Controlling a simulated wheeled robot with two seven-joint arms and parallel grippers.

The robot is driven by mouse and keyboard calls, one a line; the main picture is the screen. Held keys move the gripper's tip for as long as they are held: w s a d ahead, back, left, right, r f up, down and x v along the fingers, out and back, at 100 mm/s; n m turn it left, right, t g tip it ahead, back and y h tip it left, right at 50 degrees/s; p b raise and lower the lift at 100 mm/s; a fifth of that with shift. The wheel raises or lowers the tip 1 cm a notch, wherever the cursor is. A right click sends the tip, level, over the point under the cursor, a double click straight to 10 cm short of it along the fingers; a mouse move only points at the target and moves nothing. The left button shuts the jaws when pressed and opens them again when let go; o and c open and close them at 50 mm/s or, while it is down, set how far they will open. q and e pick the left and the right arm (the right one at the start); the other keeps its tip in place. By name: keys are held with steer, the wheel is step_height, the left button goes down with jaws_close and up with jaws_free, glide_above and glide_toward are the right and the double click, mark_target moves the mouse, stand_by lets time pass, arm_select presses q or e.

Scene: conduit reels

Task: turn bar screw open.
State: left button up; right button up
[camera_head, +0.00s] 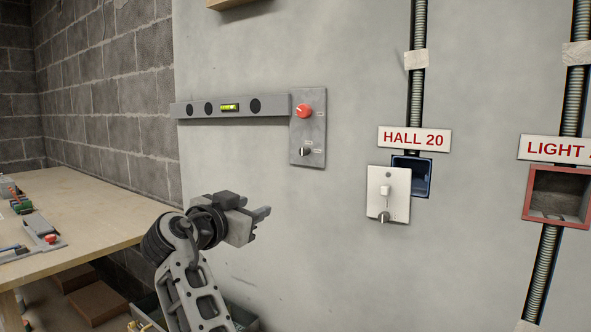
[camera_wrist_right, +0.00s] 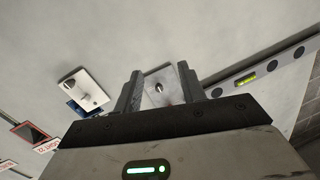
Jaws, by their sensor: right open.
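A grey plate (camera_head: 319,130) sits on the wall at the right end of a long grey bar with a spirit level (camera_head: 187,110). It carries a red knob (camera_head: 303,111) at the top and a small dark metal screw or knob (camera_head: 305,151) below; I cannot tell for certain which is the bar screw. My right gripper (camera_head: 262,217) is open and empty, left of and below the plate in the head view. In the right wrist view, the dark screw (camera_wrist_right: 158,88) shows between its open fingers (camera_wrist_right: 159,70), still apart from them. The red knob is hidden there. My left gripper is not in view.
To the right are a white switch plate (camera_head: 374,196), a blue wall box (camera_head: 424,178) under a HALL 20 sign (camera_head: 414,138), and a red-framed box (camera_head: 556,194). A wooden workbench (camera_head: 90,213) with small parts stands at left. The wall below the plate is clear.

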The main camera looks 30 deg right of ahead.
step_height(320, 180, up, 9)
steer(key=s+a+m+g+h, duration=0.2)
steer(key=s+m, duration=0.1)
steer(key=m, duration=0.2)
steer(key=p, duration=0.4)
glide_toward(302, 152)
steer(key=x, duration=0.7)
steer(key=shift+w+d+f, duration=0.1)
steer(key=shift+w+d, duration=0.2)
steer(key=shift+d, duration=0.2)
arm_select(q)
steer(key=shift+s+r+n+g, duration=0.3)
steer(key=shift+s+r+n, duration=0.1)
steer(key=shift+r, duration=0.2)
arm_select(e)
steer(key=shift+d, duration=0.1)
jaws_close()
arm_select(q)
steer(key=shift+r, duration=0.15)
